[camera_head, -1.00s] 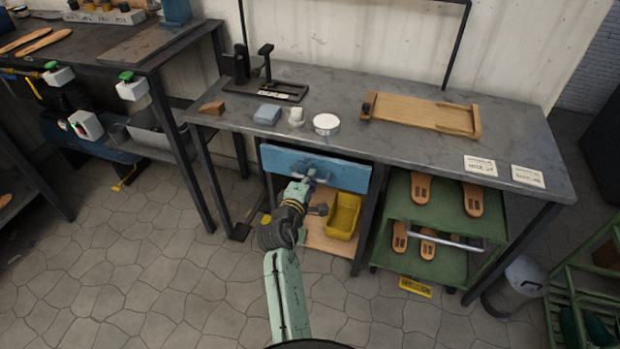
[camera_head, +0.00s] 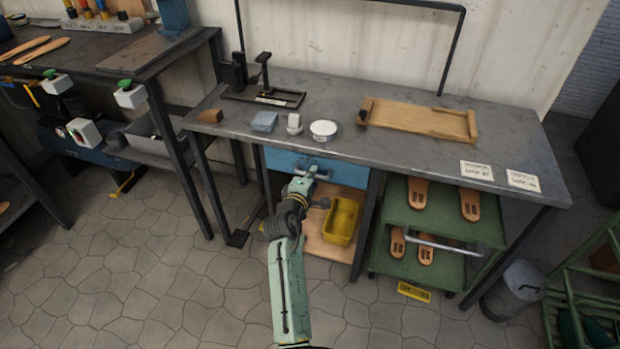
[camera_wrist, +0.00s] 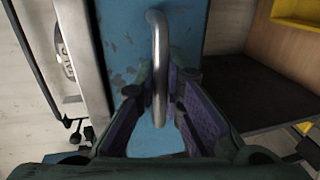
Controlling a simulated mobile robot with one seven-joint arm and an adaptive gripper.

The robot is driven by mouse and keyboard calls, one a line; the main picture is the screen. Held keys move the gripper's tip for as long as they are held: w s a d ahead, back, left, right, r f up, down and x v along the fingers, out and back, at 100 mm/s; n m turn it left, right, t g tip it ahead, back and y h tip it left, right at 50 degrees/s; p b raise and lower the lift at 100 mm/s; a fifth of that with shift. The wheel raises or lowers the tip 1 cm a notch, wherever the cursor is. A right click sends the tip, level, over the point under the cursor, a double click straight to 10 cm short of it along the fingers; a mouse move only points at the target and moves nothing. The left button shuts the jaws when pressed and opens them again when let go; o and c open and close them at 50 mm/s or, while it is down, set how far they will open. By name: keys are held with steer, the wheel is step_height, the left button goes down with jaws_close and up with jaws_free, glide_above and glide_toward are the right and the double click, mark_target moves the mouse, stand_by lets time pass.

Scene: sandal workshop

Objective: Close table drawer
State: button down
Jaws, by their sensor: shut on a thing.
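The table drawer has a blue front (camera_head: 345,174), seen below the grey tabletop (camera_head: 400,146) in the head view. In the wrist view the worn blue front (camera_wrist: 120,45) fills the middle, with a metal bar handle (camera_wrist: 158,55) across it. My gripper (camera_head: 312,172) is at the drawer front. In the wrist view its purple-padded fingers (camera_wrist: 160,100) lie on both sides of the handle and are shut on it. The drawer front sits close under the table edge; the drawer's inside is hidden.
A yellow bin (camera_head: 341,220) stands on the wooden shelf below the drawer. A green cart (camera_head: 440,220) with sandal soles is to the right under the table. A wooden board (camera_head: 418,118) and small items lie on the tabletop. The floor in front is clear.

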steer(key=shift+w+r, duration=0.1)
steer(key=c, duration=1.7)
jaws_free()
steer(key=v, duration=1.2)
